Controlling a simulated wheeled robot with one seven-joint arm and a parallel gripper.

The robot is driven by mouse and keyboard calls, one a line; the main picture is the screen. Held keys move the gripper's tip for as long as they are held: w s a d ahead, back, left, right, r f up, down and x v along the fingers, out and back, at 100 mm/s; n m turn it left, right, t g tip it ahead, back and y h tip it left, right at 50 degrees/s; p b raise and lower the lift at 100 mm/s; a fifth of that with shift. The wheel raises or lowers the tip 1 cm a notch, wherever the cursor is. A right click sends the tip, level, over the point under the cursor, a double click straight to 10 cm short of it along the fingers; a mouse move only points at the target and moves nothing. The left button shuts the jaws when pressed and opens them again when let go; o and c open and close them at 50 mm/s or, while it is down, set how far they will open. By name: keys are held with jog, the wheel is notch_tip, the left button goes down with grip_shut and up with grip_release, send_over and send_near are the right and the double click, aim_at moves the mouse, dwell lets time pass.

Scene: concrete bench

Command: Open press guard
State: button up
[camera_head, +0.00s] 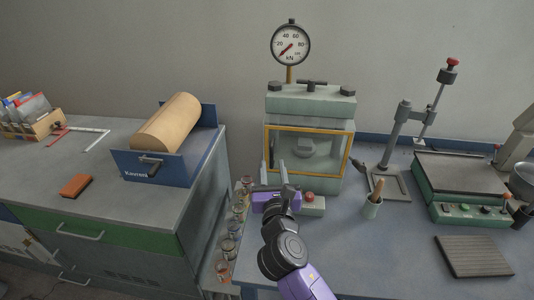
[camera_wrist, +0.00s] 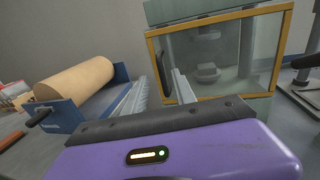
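The press (camera_head: 310,103) stands against the wall, pale green with a dial gauge on top. Its guard (camera_head: 309,129) is a clear panel in a yellow frame across the front, and it looks closed. In the wrist view the guard frame (camera_wrist: 222,18) fills the upper right, with a dark upright handle (camera_wrist: 161,72) at its left side. My gripper (camera_head: 283,170) is in front of the guard's lower left. In the wrist view my gripper (camera_wrist: 160,80) is open, its two ridged fingers apart, with the handle appearing between them. I cannot tell whether they touch it.
A blue paper-roll holder (camera_head: 165,165) stands on the left cabinet. Several small jars (camera_head: 229,246) line the gap beside the bench. A red button (camera_head: 309,197) sits below the guard.

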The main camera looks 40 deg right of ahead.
aim_at(272, 154)
jog(key=x, duration=0.7)
jog(key=shift+s, duration=0.1)
jog(key=shift+c, duration=0.2)
grip_shut()
dwell(1.1)
